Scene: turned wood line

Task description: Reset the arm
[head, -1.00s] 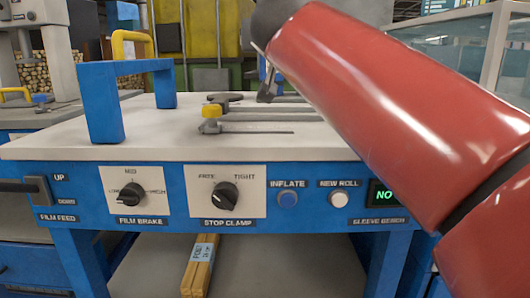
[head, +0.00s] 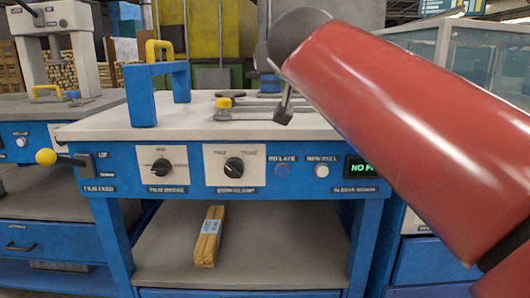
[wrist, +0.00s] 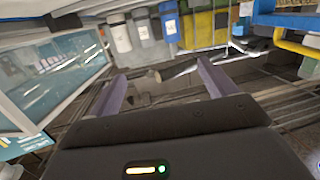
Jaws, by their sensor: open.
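My gripper (wrist: 160,84) shows in the wrist view with its two purple-grey fingers spread apart and nothing between them. In the head view my red arm reaches in from the right side, over the right part of the sleeve bench (head: 110,125). A small dark end piece shows beyond the arm, above the bench top; the arm hides most of the gripper there. I cannot tell how far above the top it is.
A blue frame (head: 137,97) and a stop clamp with a yellow knob (head: 223,103) stand on the bench top. A bundle of wooden sticks (head: 208,237) lies on the lower shelf. A lever with a yellow ball (head: 46,157) sticks out at the left. A glass-sided case (head: 490,60) stands behind right.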

